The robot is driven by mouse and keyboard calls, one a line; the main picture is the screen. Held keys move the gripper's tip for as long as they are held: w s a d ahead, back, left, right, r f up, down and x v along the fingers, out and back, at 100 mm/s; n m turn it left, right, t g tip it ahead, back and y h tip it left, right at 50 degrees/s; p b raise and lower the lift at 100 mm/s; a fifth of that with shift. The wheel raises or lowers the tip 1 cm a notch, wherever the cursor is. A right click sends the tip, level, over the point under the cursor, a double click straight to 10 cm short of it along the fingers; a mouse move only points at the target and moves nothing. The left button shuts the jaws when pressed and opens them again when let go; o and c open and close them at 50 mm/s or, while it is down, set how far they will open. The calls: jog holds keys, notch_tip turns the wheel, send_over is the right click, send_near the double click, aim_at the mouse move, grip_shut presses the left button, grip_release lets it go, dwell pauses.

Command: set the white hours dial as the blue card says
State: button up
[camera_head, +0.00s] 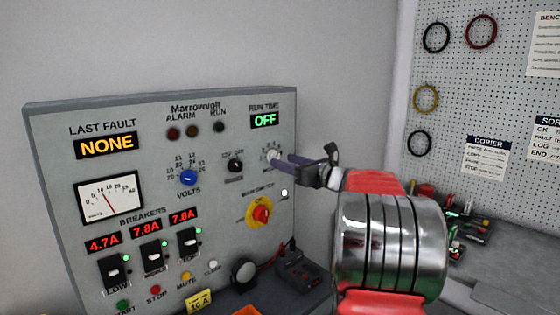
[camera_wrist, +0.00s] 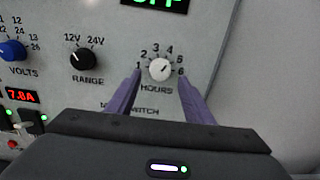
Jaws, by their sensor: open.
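The white hours dial (camera_wrist: 160,69) is a small round knob on the panel, ringed by the numbers 1 to 6 in the wrist view. A short dark mark on it seems to point up and right; its exact setting is unclear. It also shows in the head view (camera_head: 271,156), partly behind the fingers. My gripper (camera_wrist: 160,78) is open, with one purple finger left and one right of the dial. In the head view my gripper (camera_head: 281,159) reaches the panel from the right. Contact cannot be told. I cannot make out a plainly blue card with an hours setting.
The run time display (camera_head: 264,120) above the dial reads OFF. The black range knob (camera_wrist: 83,59) and blue volts knob (camera_wrist: 12,50) sit to the left. The red main switch (camera_head: 261,214) is below. A pegboard (camera_head: 455,60) with a COPIER card (camera_head: 487,157) stands at right.

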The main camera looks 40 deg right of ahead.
aim_at(274, 156)
jog(key=w, duration=0.3)
jog(key=shift+w, duration=0.2)
jog(key=shift+c, duration=0.4)
jog(key=c, duration=1)
jog(key=shift+o, duration=0.2)
jog(key=shift+n, duration=1.3)
jog(key=o, duration=1)
